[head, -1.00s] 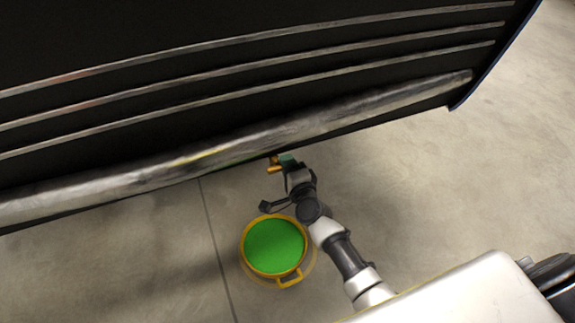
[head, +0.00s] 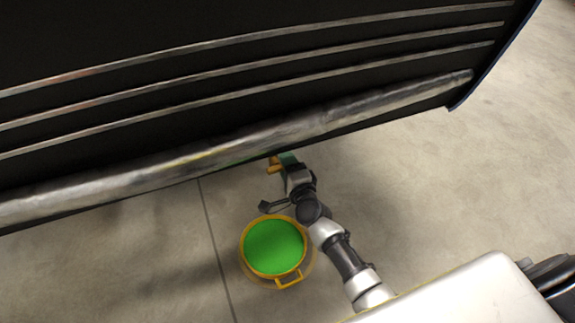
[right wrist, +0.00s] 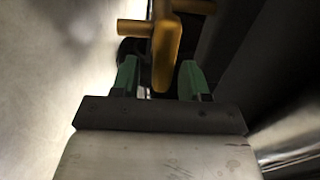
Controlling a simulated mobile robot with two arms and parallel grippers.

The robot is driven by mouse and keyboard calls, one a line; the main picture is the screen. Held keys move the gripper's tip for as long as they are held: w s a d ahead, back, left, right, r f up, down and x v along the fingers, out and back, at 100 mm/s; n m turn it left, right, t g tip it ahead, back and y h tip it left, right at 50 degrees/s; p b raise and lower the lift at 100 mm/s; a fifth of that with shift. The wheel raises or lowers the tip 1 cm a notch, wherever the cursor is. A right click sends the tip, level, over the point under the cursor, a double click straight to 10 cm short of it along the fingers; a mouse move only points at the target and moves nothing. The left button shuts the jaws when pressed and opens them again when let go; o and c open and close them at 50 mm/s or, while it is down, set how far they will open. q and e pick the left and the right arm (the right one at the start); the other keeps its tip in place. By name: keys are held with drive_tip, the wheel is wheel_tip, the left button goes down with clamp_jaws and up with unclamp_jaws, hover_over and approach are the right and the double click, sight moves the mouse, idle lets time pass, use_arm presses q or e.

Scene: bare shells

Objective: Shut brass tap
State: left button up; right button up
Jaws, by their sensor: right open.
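The brass tap (head: 274,165) shows as a small golden shape under the lower edge of the dark panel in the head view. In the right wrist view its lever (right wrist: 166,52) reaches down between the two green fingers, with a gap showing on each side. A round brass stub (right wrist: 134,27) sticks out to the left. My right gripper (right wrist: 158,72) is open around the lever and does not appear to grip it. In the head view the right gripper (head: 288,160) is beside the tap, its fingers partly hidden. My left gripper is not in view.
A yellow-rimmed bucket (head: 301,273) with a green inside stands on the concrete floor (head: 420,190), just below my right wrist. The large dark panel (head: 250,75) with metal strips and a thick rail (head: 330,122) overhangs the tap. The floor to the right is clear.

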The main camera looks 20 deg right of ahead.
drive_tip(key=shift+s, duration=0.3)
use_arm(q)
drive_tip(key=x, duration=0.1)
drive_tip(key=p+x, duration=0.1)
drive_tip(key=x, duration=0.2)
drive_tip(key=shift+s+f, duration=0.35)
use_arm(e)
drive_tip(key=s, duration=1)
drive_tip(key=shift+d, duration=0.2)
drive_tip(key=shift+s, duration=0.1)
